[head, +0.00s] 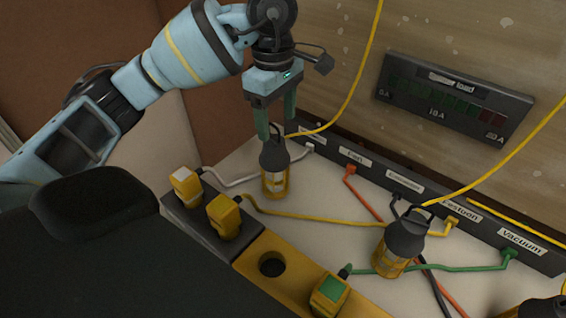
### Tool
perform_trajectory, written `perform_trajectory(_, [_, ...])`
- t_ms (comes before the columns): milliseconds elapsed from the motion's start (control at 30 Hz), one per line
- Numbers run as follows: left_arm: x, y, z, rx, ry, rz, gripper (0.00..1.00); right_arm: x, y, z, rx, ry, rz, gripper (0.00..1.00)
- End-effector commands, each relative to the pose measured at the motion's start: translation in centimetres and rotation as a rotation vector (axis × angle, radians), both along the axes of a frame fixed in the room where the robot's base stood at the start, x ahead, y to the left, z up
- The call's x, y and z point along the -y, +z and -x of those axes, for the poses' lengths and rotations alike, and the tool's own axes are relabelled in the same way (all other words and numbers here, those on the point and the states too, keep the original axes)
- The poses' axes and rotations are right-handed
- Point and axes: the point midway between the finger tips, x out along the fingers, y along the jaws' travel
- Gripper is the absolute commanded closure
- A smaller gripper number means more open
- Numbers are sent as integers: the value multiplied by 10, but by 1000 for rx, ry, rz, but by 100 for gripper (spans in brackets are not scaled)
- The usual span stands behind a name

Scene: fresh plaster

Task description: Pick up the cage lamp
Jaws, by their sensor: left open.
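A cage lamp (274,178) with a dark top, a hook and a yellow lower body stands upright on the pale surface. My left gripper (277,122) points down right above it, fingers apart. The fingertips are around or just in front of the lamp's hook; I cannot tell whether they touch it. A second similar cage lamp (400,243) stands to the right, slightly tilted in the picture. Part of what looks like a third (542,308) shows at the bottom right corner. My right gripper is not in view.
A dark labelled socket strip (430,195) runs along the wall, with white, orange, yellow and green cables crossing the surface. Yellow plugs (224,214) sit in a dark block left of a yellow block (262,250) with a round hole. A load meter (455,98) is on the wall.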

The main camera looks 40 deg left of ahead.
Motion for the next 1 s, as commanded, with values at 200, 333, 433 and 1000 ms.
perform_trajectory(200, [-5,0,0,2,5,-40,34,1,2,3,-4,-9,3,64])
perform_trajectory(333, [-5,-10,0,-1,5,-37,34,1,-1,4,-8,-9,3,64])
perform_trajectory(433, [-5,-21,0,-3,5,-36,34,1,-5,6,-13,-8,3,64])
perform_trajectory(1000, [-9,-68,-2,-1,5,-34,34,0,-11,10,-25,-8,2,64])
